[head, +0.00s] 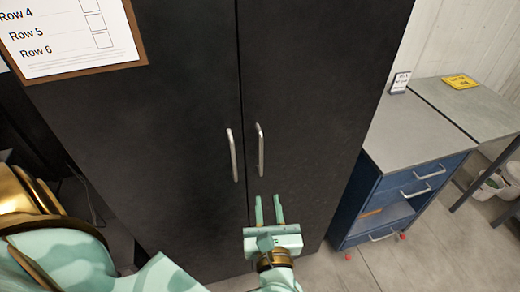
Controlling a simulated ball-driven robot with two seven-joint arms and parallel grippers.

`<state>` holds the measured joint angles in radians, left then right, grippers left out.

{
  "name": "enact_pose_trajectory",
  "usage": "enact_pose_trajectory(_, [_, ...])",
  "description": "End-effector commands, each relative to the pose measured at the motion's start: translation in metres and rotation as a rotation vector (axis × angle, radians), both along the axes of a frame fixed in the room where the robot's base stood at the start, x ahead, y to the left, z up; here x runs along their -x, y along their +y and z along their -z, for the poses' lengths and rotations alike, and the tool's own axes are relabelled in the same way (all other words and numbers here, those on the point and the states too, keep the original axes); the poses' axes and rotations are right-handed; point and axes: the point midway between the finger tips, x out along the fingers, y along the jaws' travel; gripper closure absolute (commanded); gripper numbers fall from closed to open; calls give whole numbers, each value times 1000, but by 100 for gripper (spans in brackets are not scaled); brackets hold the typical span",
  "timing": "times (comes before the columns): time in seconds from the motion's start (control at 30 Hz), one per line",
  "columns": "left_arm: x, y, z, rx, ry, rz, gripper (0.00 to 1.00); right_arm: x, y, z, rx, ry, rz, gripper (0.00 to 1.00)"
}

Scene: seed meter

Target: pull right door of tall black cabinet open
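The tall black cabinet (140,110) fills the middle of the head view, and both its doors look closed along the vertical seam. The right door (310,100) has a slim silver upright handle (261,150) near the seam. The left door has a matching handle (232,155).
A blue drawer cart (360,200) with a grey top stands right of the cabinet. Beyond it is a grey table (480,105) with a yellow sign (460,81). A framed sheet (70,35) shows at upper left. Floor is clear before the cart.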

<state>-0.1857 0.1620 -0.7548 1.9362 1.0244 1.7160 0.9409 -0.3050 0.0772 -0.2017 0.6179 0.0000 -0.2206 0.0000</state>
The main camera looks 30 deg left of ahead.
Motion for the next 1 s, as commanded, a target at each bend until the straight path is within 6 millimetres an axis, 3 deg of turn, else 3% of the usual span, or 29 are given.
enact_pose_trajectory(0.17, [-20,16,-1,13,-6,-5,75,1,3,-3,-4,1,0,64])
enact_pose_trajectory(0.6, [-103,83,-1,6,-4,-6,75,-6,-2,-12,2,-10,1,64])
enact_pose_trajectory(0.8, [-122,97,0,8,-3,-5,75,-7,-4,-13,6,-11,2,64])
enact_pose_trajectory(1.0, [-126,100,0,10,-2,-5,75,-7,-4,-13,5,-12,1,64])
